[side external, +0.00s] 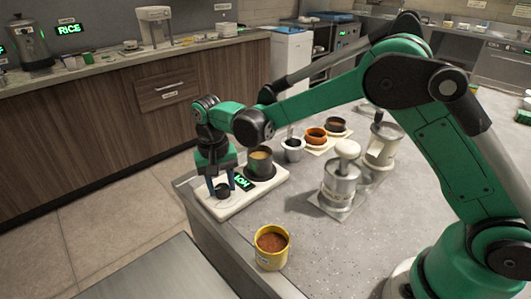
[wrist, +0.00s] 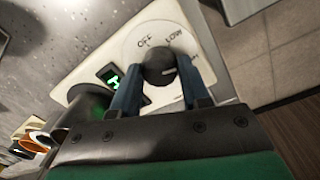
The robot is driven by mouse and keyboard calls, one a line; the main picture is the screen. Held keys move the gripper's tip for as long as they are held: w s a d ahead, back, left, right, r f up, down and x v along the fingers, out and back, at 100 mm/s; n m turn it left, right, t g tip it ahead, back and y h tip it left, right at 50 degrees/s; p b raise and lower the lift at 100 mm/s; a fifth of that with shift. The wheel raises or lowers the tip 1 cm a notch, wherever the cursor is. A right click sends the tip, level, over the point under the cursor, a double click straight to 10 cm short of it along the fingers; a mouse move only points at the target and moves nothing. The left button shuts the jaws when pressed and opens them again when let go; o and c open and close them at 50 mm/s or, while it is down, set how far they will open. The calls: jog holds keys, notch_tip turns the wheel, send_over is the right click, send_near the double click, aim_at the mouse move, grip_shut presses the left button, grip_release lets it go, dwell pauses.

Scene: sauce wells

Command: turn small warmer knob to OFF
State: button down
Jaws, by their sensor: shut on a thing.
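The small warmer (side external: 262,196) is a cream slab at the counter's left edge, with a dark pot (side external: 261,165) at its far end. Its black knob (side external: 222,189) is at the near-left end. In the wrist view the knob (wrist: 158,66) sits on a white dial (wrist: 134,40) with OFF and LOW printed above it. A pale mark shows on the knob's lower right; its exact pointing is hard to tell. My gripper (side external: 222,186) points down, its blue fingers shut on the knob's sides. A green display (side external: 241,181) is lit; its word is unclear.
A yellow cup (side external: 271,246) of brown contents stands on the counter's near edge. Two metal dispensers (side external: 341,182) (side external: 382,146) stand right of the warmer. Small bowls (side external: 316,138) sit behind it. The counter between the cup and dispensers is clear.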

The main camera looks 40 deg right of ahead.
jog(key=n, duration=0.4)
jog(key=shift+n, duration=0.3)
jog(key=n, duration=0.5)
jog(key=shift+t, duration=0.3)
jog(key=n, duration=0.6)
jog(key=shift+n+y, duration=0.3)
jog(key=shift+n, duration=2.2)
jog(key=shift+c, duration=2.1)
grip_release()
jog(key=shift+s, duration=0.1)
